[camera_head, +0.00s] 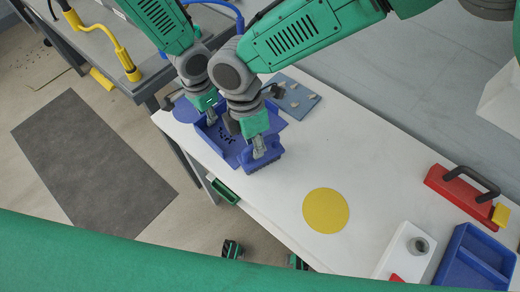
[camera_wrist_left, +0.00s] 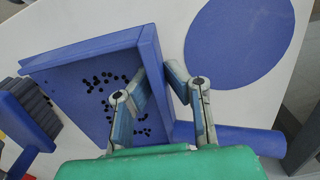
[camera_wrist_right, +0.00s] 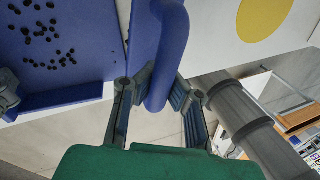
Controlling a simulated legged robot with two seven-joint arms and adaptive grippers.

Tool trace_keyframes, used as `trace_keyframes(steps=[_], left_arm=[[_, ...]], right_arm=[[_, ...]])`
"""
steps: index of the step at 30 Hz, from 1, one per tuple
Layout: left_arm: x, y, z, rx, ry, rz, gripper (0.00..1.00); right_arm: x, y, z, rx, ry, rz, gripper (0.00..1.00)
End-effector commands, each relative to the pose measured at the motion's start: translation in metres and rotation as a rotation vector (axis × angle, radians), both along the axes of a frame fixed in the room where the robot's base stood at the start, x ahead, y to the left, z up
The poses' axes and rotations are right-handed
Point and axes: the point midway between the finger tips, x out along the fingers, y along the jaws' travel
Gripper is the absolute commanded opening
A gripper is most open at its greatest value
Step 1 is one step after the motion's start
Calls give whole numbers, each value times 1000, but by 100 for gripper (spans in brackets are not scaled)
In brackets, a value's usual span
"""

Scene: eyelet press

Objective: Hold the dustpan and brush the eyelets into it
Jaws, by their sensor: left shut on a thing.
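The blue dustpan (camera_head: 208,138) lies on the white table near its left edge. Many small black eyelets (camera_wrist_left: 112,92) lie on its floor, grouped toward the middle; they also show in the right wrist view (camera_wrist_right: 42,42). My left gripper (camera_head: 208,112) is shut on the dustpan's back wall, beside its round handle (camera_wrist_left: 235,138). My right gripper (camera_head: 260,152) has its fingers on both sides of the blue handle of the brush (camera_wrist_right: 165,60) and holds it at the dustpan's open side. The brush's dark bristles (camera_wrist_left: 36,104) face the pan in the left wrist view.
A blue disc (camera_wrist_left: 240,42) lies behind the dustpan, and a yellow disc (camera_head: 326,211) lies right of the brush. A blue-grey plate with pale pieces (camera_head: 292,97) is behind. A red tool with a black handle (camera_head: 455,190) and a blue tray (camera_head: 468,264) stand at the right.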

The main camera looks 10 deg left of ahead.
Motion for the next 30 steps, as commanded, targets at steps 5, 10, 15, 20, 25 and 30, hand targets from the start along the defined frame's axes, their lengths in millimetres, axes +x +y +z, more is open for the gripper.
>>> trace_keyframes(steps=[5,10,15,20,25,30], left_arm=[[0,0,0,0,0,0,0],[0,0,0,0,0,0,0],[0,0,0,1,1,0,0],[0,0,0,1,0,0,0],[0,0,0,1,0,0,0],[0,0,0,1,0,0,0]], right_arm=[[10,10,2,1,-2,-2,0],[22,23,4,1,-1,-3,0],[30,31,6,2,-1,-2,0],[31,32,6,1,0,-1,0],[31,31,7,1,0,-1,0],[32,31,20,1,-3,-1,0]])
